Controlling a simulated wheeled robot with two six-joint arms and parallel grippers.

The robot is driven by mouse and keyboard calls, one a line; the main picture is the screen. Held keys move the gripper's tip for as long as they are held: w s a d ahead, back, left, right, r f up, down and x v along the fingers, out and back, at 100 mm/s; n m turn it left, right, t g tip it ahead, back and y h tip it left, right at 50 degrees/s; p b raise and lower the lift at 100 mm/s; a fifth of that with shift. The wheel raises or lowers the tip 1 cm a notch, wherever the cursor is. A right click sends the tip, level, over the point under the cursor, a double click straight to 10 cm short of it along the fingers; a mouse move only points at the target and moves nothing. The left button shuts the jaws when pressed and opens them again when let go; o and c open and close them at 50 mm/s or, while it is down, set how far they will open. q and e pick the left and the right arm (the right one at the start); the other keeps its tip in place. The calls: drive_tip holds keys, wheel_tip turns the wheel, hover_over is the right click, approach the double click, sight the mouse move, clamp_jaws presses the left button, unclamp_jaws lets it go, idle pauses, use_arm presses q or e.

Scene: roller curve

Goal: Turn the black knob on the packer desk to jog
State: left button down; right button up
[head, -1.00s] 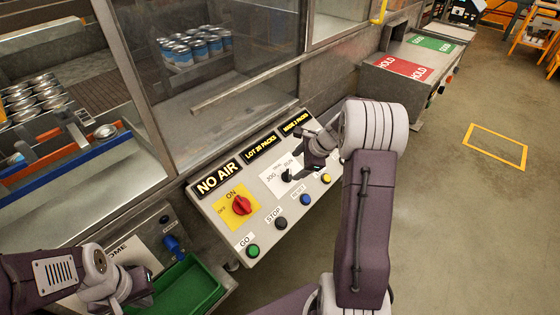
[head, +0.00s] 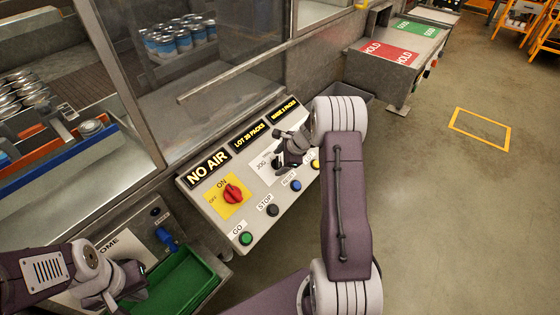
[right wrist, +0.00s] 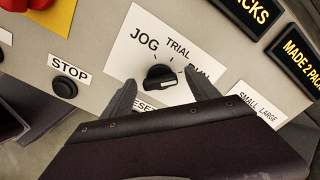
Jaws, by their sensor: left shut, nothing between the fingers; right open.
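The black knob (right wrist: 160,78) sits on a white label plate (right wrist: 125,50) marked JOG, TRIAL and RUN, on the sloping packer desk (head: 210,212). In the right wrist view its pale mark points right, toward RUN. My right gripper (right wrist: 165,95) is open, its two fingertips on either side of the knob, with no contact that I can make out. In the head view my right gripper (head: 288,158) covers most of the knob. My left gripper (head: 125,285) is shut and empty at the lower left, over the edge of the green tray (head: 185,285).
Near the knob are the red switch (head: 232,194) on its yellow plate, the green GO button (head: 246,238), the STOP button (head: 272,210) and a blue button (head: 295,186). Lit signs (head: 208,168) line the desk's back edge. Open floor (head: 450,220) lies to the right.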

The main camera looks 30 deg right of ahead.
drive_tip(key=c, duration=1.4)
drive_tip(key=shift+o, duration=0.2)
drive_tip(key=shift+f+n+b, duration=0.2)
drive_tip(key=shift+n+b, duration=1.1)
drive_tip(key=shift+b, duration=0.1)
drive_tip(key=n+b, duration=0.4)
drive_tip(key=n, duration=0.1)
drive_tip(key=shift+b, duration=0.35)
drive_tip(key=n+b, duration=0.4)
drive_tip(key=n, duration=0.1)
drive_tip(key=shift+s+n, duration=0.1)
drive_tip(key=shift+n, duration=0.3)
drive_tip(key=shift+n+b, duration=1.4)
drive_tip(key=shift+n, duration=0.8)
drive_tip(key=shift+s+r, duration=0.1)
drive_tip(key=o, duration=1.4)
drive_tip(key=shift+c, duration=0.2)
